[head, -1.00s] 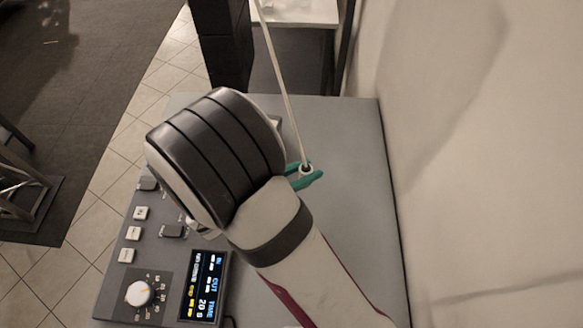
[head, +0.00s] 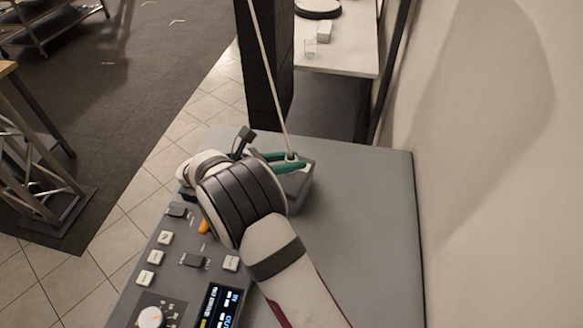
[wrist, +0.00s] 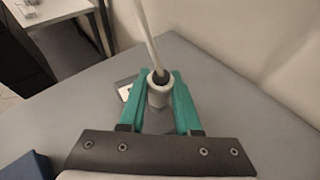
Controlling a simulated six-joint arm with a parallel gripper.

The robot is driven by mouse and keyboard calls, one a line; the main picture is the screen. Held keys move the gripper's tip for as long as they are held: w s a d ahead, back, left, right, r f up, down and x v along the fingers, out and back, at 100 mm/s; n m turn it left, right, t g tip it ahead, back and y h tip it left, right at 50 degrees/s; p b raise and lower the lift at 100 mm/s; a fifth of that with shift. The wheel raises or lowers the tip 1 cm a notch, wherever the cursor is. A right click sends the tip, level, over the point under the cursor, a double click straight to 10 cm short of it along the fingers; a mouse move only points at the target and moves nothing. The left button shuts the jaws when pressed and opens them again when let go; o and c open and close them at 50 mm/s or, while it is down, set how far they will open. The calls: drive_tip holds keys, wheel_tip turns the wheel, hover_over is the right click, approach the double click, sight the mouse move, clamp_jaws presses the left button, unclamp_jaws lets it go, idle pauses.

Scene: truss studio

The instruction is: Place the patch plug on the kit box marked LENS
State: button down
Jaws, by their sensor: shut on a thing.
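My gripper (head: 293,162) has green fingers, shut on the patch plug (head: 290,155). In the wrist view the plug (wrist: 160,92) is a pale grey cylinder with a dark collar, upright between the fingers (wrist: 160,98). A white cable rises from its top. In the head view a small grey box (head: 302,188) shows just below the fingers. In the wrist view a grey box with a white label (wrist: 125,91) shows partly behind the plug and fingers. Its lettering is unreadable, so I cannot tell whether it is marked LENS. I cannot tell whether plug and box touch.
A control panel with keys (head: 155,257), a knob (head: 150,317) and a lit display (head: 218,306) lies at the left of the grey tabletop (head: 365,230). The tabletop's right side is clear, bounded by a pale wall (head: 480,150). A dark blue object (wrist: 25,165) shows lower left in the wrist view.

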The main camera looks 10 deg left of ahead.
drive_tip(key=shift+f, duration=1.4)
drive_tip(key=shift+f, duration=0.1)
drive_tip(key=c, duration=0.6)
unclamp_jaws()
